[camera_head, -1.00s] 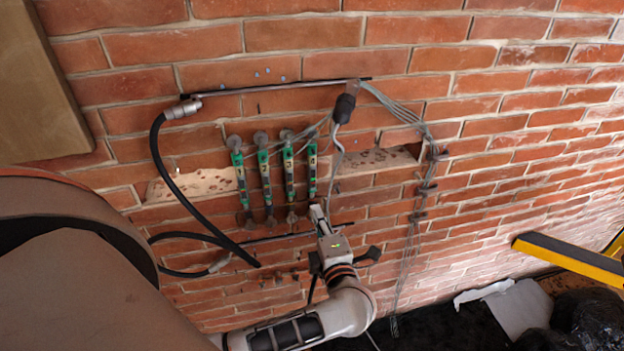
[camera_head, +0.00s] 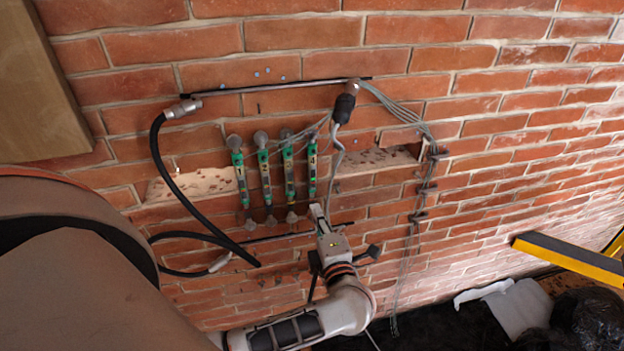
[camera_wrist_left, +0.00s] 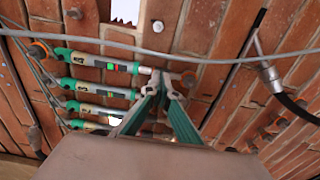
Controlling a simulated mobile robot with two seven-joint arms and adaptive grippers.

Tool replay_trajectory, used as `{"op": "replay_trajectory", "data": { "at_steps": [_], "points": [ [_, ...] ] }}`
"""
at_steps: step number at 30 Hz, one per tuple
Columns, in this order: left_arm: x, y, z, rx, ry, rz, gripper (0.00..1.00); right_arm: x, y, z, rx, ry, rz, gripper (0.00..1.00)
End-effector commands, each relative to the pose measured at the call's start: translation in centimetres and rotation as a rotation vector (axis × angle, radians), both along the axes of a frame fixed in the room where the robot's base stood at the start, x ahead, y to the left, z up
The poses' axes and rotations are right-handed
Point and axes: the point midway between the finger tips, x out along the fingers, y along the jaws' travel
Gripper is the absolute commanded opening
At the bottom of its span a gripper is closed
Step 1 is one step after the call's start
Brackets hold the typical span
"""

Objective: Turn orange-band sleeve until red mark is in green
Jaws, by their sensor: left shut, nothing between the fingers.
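Several green-and-grey tubular gauges are mounted upright side by side on the brick wall. The rightmost gauge (camera_head: 312,170) is nearest my left gripper (camera_head: 317,210), which is shut and empty just below its lower end. In the left wrist view that gauge (camera_wrist_left: 85,59) is the topmost, with a small window showing red and green. My fingertips (camera_wrist_left: 165,80) are close together beside its end; I cannot tell if they touch it. I cannot make out a clear orange band on its sleeve. My right gripper is not in view.
A thick black hose (camera_head: 165,165) loops left of the gauges. A black-and-grey connector (camera_head: 344,105) hangs at upper right, with thin grey cables (camera_head: 415,235) running down the wall. In the wrist view a grey cable (camera_wrist_left: 230,60) crosses in front. A yellow-and-black bar (camera_head: 570,255) is at right.

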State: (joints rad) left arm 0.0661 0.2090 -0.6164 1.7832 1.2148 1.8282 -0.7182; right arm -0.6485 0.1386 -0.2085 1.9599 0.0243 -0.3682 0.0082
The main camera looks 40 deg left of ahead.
Motion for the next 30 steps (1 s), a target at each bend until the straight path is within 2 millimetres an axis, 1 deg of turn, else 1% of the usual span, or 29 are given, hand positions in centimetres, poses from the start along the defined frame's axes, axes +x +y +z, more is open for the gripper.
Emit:
{"op": "replay_trajectory", "data": {
  "at_steps": [14, 23, 30],
  "points": [
    [-0.01, 0.00, 0.00, 0.000, 0.000, 0.000, 0.00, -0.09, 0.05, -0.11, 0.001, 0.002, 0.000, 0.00],
    [-0.49, 0.42, 0.07, 0.000, 0.001, 0.001, 0.00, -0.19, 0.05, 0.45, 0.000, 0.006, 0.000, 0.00],
    [-0.50, 0.44, -0.01, 0.000, 0.000, 0.000, 0.00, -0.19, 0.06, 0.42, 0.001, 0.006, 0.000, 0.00]
  ]
}}
